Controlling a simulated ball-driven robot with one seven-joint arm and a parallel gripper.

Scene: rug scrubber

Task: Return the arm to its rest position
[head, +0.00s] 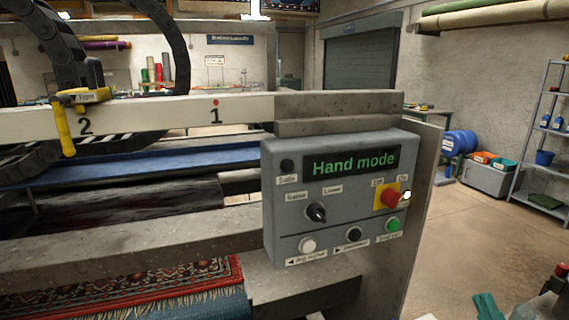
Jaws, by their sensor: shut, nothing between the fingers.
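My gripper is not seen in the head view, and I make out no part of my arm for certain. The grey control box (275,225) of the rug scrubber stands in the middle, its display (350,162) reading "Hand mode" in green. Below the display are a black selector knob (317,212) under the labels Raise and Lower, a red knob (391,197) on a yellow plate, a green button (393,224), a white button (307,245) and a dark button (354,234).
The machine's beam (150,116) and a red patterned rug (120,290) lie left. Open floor (470,230) is at right, before a blue drum (460,142), a grey chest (486,178) and a shelf rack (545,130). A teal item (487,306) is partly cut off at bottom right.

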